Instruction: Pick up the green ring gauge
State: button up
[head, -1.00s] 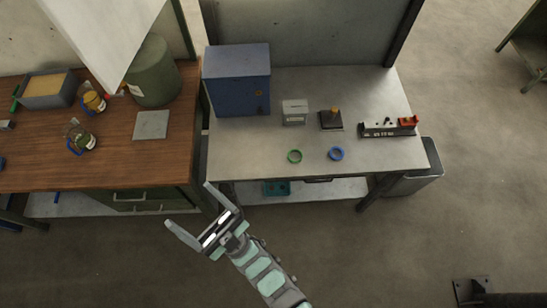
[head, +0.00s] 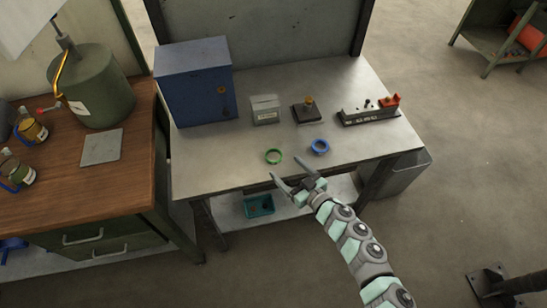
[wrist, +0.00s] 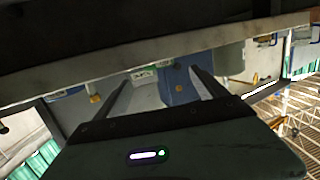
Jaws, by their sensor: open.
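My gripper (head: 284,168) is open and empty at the table's front edge, just in front of the two rings. Its fingertips point away from me toward the table. I cannot make out the green ring there.
The metal table (head: 220,165) also holds a blue cabinet (head: 195,85), a small grey box (head: 265,109), a dark block with an orange knob (head: 307,112) and a fixture with a red part (head: 370,112). A teal bin (head: 259,205) sits on the lower shelf.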

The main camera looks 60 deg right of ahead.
aim_at(283, 169)
jog(key=shift+x, duration=0.95)
jog(key=shift+w+d+f, duration=0.15)
jog(key=shift+w+d, duration=0.15)
jog(key=shift+w, duration=0.2)
jog(key=shift+x, duration=2.05)
jog(key=shift+s, duration=0.1)
jog(key=shift+c, duration=0.4)
jog(key=c, duration=1.5)
